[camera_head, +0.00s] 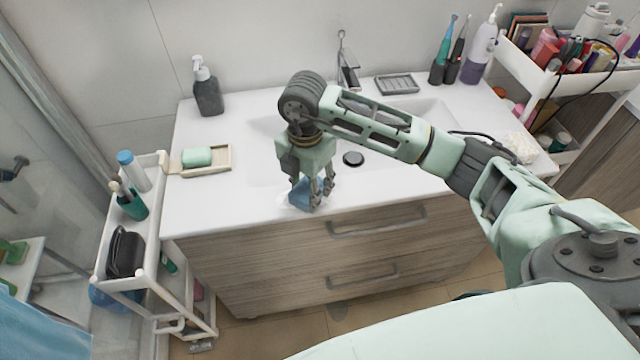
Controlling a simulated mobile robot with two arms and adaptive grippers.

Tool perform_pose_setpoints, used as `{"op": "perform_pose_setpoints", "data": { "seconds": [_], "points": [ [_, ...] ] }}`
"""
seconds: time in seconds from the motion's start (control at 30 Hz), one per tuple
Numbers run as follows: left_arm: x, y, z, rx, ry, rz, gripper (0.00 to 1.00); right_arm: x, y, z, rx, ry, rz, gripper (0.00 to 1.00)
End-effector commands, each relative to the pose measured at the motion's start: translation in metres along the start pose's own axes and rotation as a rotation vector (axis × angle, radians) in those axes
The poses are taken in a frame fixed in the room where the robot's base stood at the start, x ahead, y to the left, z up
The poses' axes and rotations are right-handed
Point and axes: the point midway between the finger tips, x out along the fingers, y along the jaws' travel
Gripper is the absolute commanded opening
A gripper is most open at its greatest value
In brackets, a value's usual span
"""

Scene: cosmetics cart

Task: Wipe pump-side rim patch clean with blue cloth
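My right gripper (314,192) reaches down from the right arm to the front rim of the white sink counter (225,208). Its fingers are around a blue cloth (303,194), which is bunched between them and appears to touch the rim. A pale, whitish smear (286,203) shows beside the cloth on the rim; its full extent is hidden by the cloth and fingers. A dark pump bottle (208,95) stands at the counter's back left. My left gripper is not in view.
A green soap bar (197,157) lies on a tray (218,167) at the counter's left. Toothbrushes (445,52) and a white-and-purple pump bottle (480,55) stand at the back right. White carts (150,267) flank the counter. The counter's front-left stretch is clear.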

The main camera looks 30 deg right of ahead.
Motion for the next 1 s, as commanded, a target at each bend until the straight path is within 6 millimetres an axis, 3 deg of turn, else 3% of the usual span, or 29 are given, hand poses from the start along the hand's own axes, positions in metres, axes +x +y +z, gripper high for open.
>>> {"op": "perform_pose_setpoints", "data": {
  "seconds": [0.73, 1.0],
  "points": [
    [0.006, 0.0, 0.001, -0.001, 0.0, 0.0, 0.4, 0.002, 0.036, -0.036, 0.0, 0.0, 0.001, 0.22],
    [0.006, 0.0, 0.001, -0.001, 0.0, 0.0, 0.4, 0.002, 0.035, -0.034, 0.003, -0.002, 0.0, 0.22]
  ]
}}
